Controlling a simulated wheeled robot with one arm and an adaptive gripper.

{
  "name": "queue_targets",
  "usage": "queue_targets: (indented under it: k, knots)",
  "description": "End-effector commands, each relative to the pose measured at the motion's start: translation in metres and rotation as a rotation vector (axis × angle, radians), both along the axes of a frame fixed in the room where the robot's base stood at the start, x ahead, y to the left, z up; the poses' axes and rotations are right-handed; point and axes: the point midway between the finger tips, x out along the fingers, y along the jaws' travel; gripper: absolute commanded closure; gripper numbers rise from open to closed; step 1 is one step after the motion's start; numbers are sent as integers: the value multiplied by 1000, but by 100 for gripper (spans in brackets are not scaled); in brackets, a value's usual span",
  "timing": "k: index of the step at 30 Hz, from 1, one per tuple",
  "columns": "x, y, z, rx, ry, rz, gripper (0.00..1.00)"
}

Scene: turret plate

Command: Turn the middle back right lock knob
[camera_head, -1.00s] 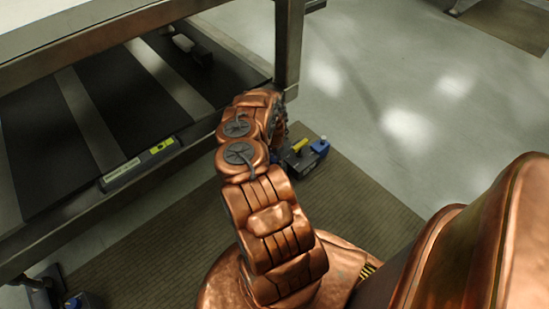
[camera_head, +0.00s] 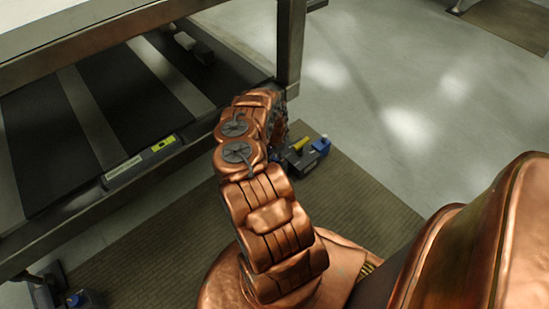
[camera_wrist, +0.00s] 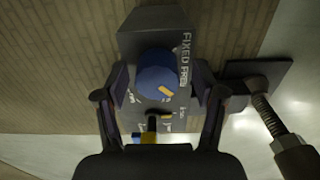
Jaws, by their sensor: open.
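The lock knob (camera_wrist: 157,75) is a round blue knob with a yellow pointer mark, set on a dark housing (camera_wrist: 155,20) with white lettering that reads FIXED and FREE. The yellow mark points toward the lower right in the wrist view. My gripper (camera_wrist: 161,84) is open, with one finger on each side of the knob. I cannot tell whether either finger touches it. In the head view the blue knob (camera_head: 320,145) shows just right of my arm, near the table leg. My gripper is mostly hidden behind my arm there.
A table frame (camera_head: 290,45) with a dark lower shelf stands at the left. A brown mat (camera_head: 365,200) lies under the knob unit. Another blue-knobbed unit (camera_head: 75,299) is at the lower left. Open floor lies right.

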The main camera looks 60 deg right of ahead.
Motion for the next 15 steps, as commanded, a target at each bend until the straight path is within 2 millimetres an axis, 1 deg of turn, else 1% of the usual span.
queue_targets:
  k: [8,11,15]
  knots:
    - [-1,-1,1,-1,0,-1,30]
    - [-1,-1,5,-1,0,-1,30]
    - [-1,-1,17,-2,1,-2,30]
